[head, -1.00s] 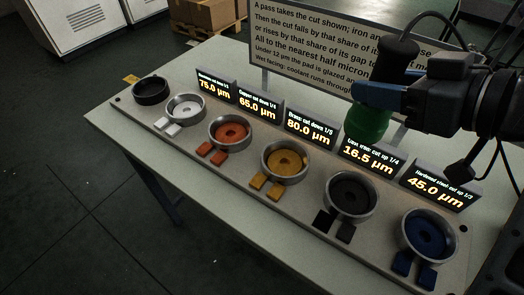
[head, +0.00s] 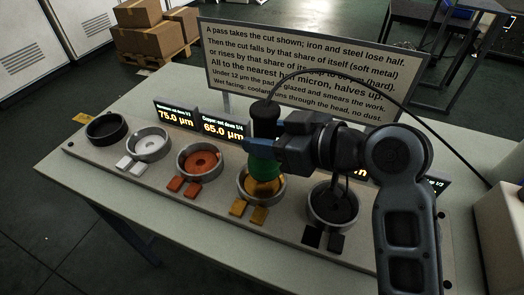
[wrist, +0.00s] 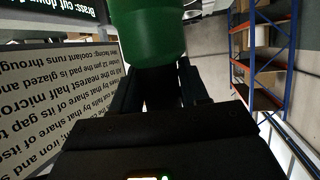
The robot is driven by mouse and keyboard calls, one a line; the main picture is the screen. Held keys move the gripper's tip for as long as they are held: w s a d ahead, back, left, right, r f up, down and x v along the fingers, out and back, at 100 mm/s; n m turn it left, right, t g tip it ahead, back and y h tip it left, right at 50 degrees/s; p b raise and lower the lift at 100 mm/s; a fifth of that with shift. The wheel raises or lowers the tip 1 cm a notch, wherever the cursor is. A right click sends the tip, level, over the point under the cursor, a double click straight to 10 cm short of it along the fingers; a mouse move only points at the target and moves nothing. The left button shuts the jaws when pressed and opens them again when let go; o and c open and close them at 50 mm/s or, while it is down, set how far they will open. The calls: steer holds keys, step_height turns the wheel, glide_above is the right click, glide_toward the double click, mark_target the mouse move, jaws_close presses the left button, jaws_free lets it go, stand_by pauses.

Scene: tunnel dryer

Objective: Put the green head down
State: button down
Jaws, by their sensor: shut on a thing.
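The green head (head: 265,165) is an upright green cup-like body below a black grip (head: 265,118). My gripper (head: 262,147) is shut on it. In the head view its lower part overlaps the yellow dish (head: 243,192), a steel ring with a yellow pad; I cannot tell whether it touches. In the wrist view the green head (wrist: 148,32) fills the top middle, between the fingers. Other dishes stand in the row: empty black (head: 106,129), white (head: 148,146), orange-red (head: 200,160) and dark grey (head: 333,208).
Lit displays stand behind the dishes; 75.0 (head: 176,115) and 65.0 (head: 220,128) are readable, others hidden by my arm. A text sign (head: 315,65) stands behind. Pairs of coloured blocks (head: 249,211) lie before the dishes. The table's left front (head: 75,185) is clear.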

steer(key=shift+a+f, duration=0.15)
steer(key=shift+a, duration=0.1)
steer(key=shift+f, duration=1.9)
steer(key=shift+f, duration=0.15)
steer(key=c, duration=0.6)
jaws_free()
steer(key=shift+f, duration=0.1)
steer(key=shift+o, duration=0.2)
steer(key=shift+r, duration=0.2)
steer(key=v, duration=1.2)
steer(key=shift+f, duration=0.15)
